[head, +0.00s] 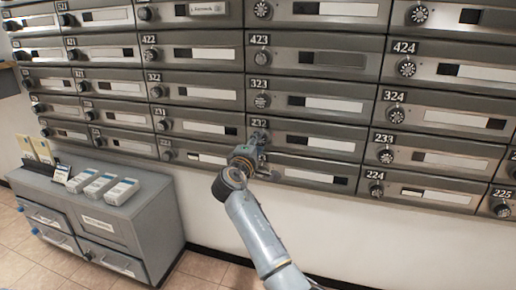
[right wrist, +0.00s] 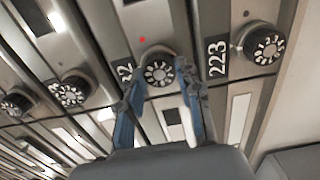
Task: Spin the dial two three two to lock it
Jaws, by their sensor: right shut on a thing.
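The dial of mailbox 232 (right wrist: 158,70) is a round black knob with white digits, on a grey mailbox door (head: 318,141). My right gripper (head: 258,142) reaches up to it in the head view, just under the 232 label, and hides most of the dial. In the right wrist view its two blue fingers (right wrist: 160,78) stand on either side of the dial, shut on it. The 232 label (right wrist: 125,76) is partly covered by a finger there. The digit at the dial's top cannot be read. My left gripper is not in view.
Mailbox 223's dial (right wrist: 264,45) sits beside the held dial in the wrist view. Dial 323 (head: 261,101) is above and dial 233 (head: 385,156) to the right. A grey cabinet (head: 150,222) with several devices stands at lower left. White wall (head: 390,235) lies below.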

